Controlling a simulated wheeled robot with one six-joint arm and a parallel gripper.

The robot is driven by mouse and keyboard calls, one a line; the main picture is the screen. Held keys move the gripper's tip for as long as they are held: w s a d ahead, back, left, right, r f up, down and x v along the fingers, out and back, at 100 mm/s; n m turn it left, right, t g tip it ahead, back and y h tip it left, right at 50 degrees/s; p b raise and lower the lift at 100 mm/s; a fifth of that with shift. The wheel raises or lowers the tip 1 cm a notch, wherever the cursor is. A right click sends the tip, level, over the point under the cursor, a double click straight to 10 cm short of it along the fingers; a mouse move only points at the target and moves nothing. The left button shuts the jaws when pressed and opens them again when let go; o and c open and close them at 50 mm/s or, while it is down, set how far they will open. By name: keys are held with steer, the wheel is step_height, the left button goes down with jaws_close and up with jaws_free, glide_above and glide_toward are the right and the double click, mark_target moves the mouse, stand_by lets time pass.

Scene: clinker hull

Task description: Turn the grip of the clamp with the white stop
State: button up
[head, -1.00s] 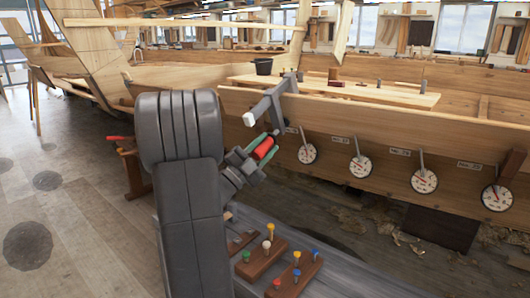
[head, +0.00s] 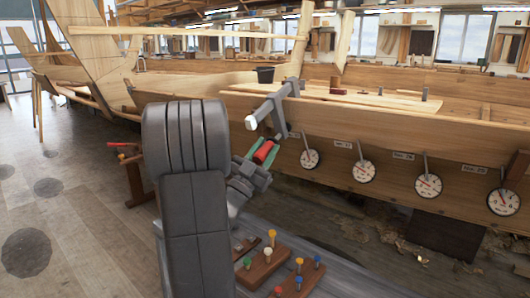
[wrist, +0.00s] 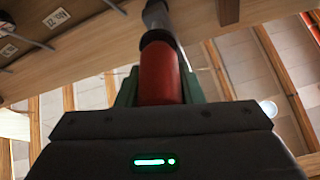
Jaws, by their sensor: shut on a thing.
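The clamp (head: 272,105) is grey with a white stop (head: 251,122) at the end of its bar, and it sits on the top edge of the hull plank. Its red grip (head: 263,151) hangs below the bar. My gripper (head: 261,155) is shut on the red grip, with a green finger on either side. In the wrist view the red grip (wrist: 160,75) stands between the green fingers, with the grey screw rod (wrist: 156,18) beyond it. The grip's lower end is hidden by my gripper's body.
Several round dials (head: 362,171) hang along the plank (head: 400,128) to the right. Wooden blocks with coloured pegs (head: 265,264) lie on the grey bench below my arm. A black bucket (head: 265,75) stands behind the clamp.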

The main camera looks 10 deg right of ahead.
stand_by(0.4)
steer(key=o, duration=1)
steer(key=v, duration=1.3)
steer(key=shift+s+a+f+p, duration=0.15)
steer(key=shift+a+f+p, duration=0.1)
steer(key=shift+f+p, duration=0.1)
